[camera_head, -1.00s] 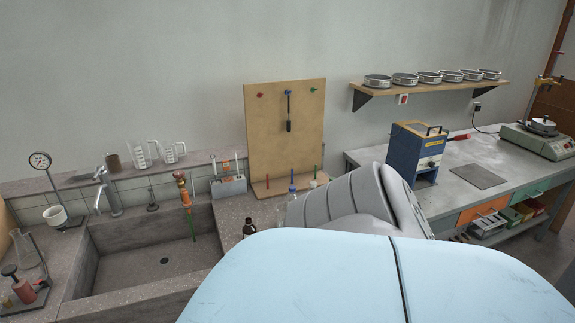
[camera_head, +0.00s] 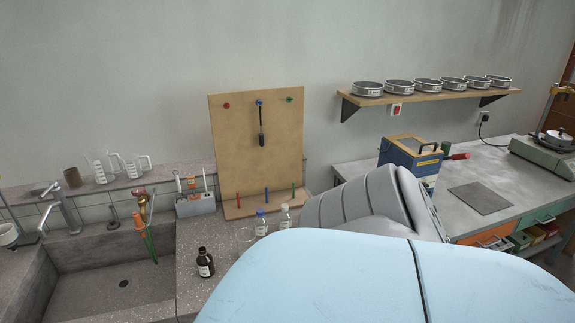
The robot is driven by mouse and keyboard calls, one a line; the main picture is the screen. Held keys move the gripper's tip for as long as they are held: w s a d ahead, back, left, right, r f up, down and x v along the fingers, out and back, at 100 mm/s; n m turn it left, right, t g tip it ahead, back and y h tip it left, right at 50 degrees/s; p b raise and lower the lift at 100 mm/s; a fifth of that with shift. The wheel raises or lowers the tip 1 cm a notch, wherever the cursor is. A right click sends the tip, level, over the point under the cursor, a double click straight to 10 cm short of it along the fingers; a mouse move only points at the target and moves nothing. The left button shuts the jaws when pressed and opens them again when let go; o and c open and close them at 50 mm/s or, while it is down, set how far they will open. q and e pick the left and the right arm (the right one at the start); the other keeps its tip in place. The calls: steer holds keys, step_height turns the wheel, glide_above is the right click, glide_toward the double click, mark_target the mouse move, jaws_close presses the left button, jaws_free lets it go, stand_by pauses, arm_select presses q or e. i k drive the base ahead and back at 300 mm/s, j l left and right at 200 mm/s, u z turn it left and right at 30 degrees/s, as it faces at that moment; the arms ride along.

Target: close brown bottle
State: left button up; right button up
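The brown bottle (camera_head: 205,263) stands upright on the speckled counter just right of the sink. It is dark with a pale label. Its top is too small to tell whether a cap is on it. No loose brown-bottle cap can be made out. Neither of my grippers shows. A large pale blue and grey part of my own body covers the lower right and hides the counter there.
A clear bottle with a blue cap (camera_head: 261,224) and another clear bottle (camera_head: 285,217) stand behind it, before a wooden pegboard (camera_head: 258,150). The sink (camera_head: 95,275) lies left. A blue machine (camera_head: 412,160) stands on the right bench (camera_head: 480,170).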

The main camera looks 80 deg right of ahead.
mark_target(205, 264)
steer(key=k+l, duration=0.2)
steer(key=l, duration=0.2)
steer(key=k+l, duration=0.2)
steer(key=l, duration=0.2)
steer(key=k+l, duration=0.15)
steer(key=l, duration=0.25)
steer(key=k+l, duration=0.2)
steer(key=l, duration=0.2)
steer(key=k+l, duration=0.2)
steer(key=l, duration=0.15)
steer(key=k+l, duration=0.2)
steer(key=l, duration=0.2)
steer(key=k+l, duration=0.15)
steer(key=l, duration=0.25)
